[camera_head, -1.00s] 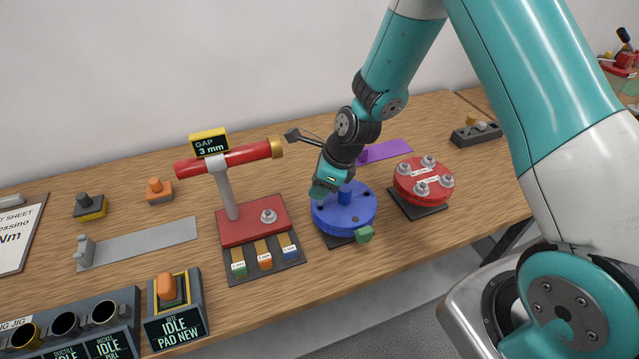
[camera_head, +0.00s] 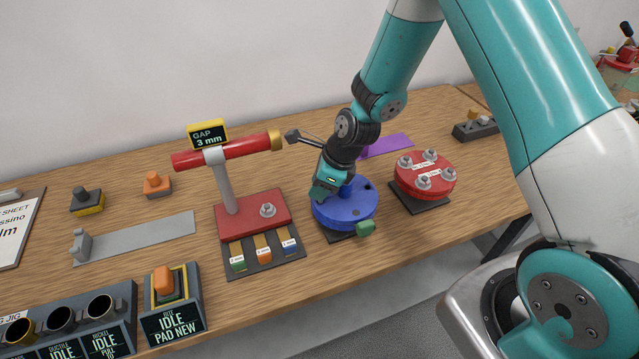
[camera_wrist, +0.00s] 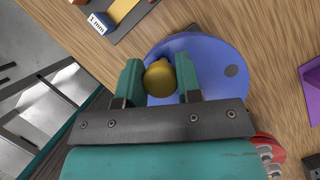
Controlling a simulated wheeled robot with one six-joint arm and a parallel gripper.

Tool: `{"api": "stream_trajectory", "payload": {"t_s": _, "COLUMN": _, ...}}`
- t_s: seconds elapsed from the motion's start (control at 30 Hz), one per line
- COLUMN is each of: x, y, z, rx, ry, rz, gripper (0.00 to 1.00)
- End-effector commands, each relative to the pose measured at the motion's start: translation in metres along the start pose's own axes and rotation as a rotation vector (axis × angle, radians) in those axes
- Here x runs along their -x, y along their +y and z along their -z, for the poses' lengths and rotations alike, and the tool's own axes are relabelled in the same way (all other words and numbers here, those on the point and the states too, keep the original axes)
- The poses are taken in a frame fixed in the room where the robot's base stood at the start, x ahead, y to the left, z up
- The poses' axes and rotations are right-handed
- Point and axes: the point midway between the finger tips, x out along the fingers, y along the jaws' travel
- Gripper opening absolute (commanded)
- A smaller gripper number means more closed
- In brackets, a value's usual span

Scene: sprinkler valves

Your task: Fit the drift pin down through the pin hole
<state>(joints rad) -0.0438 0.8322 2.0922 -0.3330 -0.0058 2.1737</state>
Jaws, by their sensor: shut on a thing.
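A blue round flange (camera_head: 350,217) with dark holes and a blue centre stub sits near the table's front edge, with a green block (camera_head: 366,228) at its front. My gripper (camera_head: 325,192) is over the flange's left part, pointing down, close to its top. In the wrist view, my gripper (camera_wrist: 160,84) is shut on a brass-coloured round-headed piece, apparently the drift pin (camera_wrist: 160,77), seen from above against the blue flange (camera_wrist: 205,58). One dark hole (camera_wrist: 231,71) shows to the right. The pin's lower end and any hole beneath it are hidden.
A red flange (camera_head: 425,178) with several bolts stands close on the right. A red gap gauge stand (camera_head: 254,219) with coloured feeler strips is close on the left. A purple sheet (camera_head: 388,145) lies behind. Bare wood lies behind the gauge.

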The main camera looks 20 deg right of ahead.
Motion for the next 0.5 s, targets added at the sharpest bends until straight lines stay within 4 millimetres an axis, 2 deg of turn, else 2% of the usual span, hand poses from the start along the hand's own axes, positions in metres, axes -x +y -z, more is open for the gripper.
{"api": "stream_trajectory", "payload": {"t_s": 0.5, "x": -0.013, "y": 0.0, "z": 0.005, "rx": 0.0, "ry": 0.0, "rz": -0.001, "gripper": 0.08}}
